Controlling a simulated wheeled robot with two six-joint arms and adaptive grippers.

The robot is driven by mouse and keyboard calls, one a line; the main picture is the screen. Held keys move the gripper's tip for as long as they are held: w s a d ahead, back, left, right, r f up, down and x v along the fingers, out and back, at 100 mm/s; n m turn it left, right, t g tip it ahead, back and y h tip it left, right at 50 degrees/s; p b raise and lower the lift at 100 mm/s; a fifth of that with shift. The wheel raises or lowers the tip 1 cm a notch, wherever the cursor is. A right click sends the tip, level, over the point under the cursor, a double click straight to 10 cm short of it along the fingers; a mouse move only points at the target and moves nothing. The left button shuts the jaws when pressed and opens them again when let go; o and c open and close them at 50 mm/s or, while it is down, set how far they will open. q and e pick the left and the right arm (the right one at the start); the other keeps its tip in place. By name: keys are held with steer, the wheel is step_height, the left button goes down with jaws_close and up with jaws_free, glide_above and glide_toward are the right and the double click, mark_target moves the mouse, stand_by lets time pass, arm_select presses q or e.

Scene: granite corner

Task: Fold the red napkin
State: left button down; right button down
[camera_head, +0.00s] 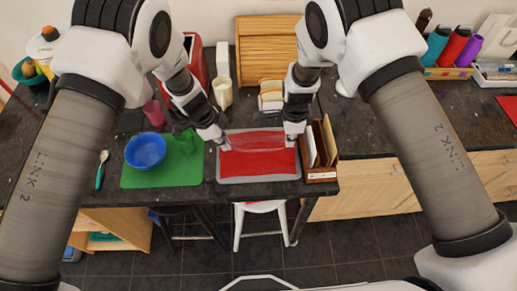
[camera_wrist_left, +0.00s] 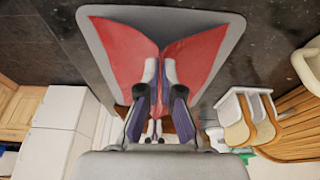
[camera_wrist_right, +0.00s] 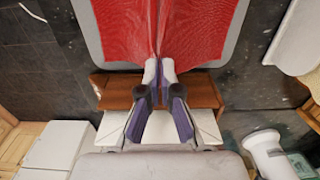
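The red napkin (camera_head: 268,164) lies on a grey mat (camera_head: 260,181) on the dark counter. Its far part is lifted and stretches between my two grippers. My left gripper (camera_head: 224,145) is at the napkin's far left corner. In the left wrist view, its fingers (camera_wrist_left: 159,68) are close together with red cloth (camera_wrist_left: 200,48) gathered between them. My right gripper (camera_head: 292,140) is at the far right corner. In the right wrist view, its fingers (camera_wrist_right: 159,70) are close together on a crease in the cloth (camera_wrist_right: 195,28). The fingers hide the pinched edges.
A green mat (camera_head: 135,177) with a blue bowl (camera_head: 145,151) and a spoon (camera_head: 101,170) lie to the left. A wooden holder (camera_head: 322,175) stands close on the right. A toast rack (camera_head: 271,97) and a white jug (camera_head: 222,93) stand behind.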

arm_select(q)
steer(key=c, duration=1.3)
jaws_free()
steer(key=shift+w+f, duration=0.15)
arm_select(e)
steer(key=shift+w+f, duration=0.15)
steer(key=shift+f, duration=0.05)
arm_select(q)
steer(key=o, duration=0.6)
arm_select(e)
steer(key=shift+r, duration=0.1)
arm_select(q)
steer(key=o, duration=0.7)
arm_select(e)
steer(key=shift+r+p, duration=0.8)
steer(key=shift+p, duration=0.05)
arm_select(q)
step_height(320, 180, up, 6)
steer(key=a+y, duration=0.1)
steer(key=shift+y, duration=0.3)
arm_select(e)
steer(key=shift+f, duration=0.1)
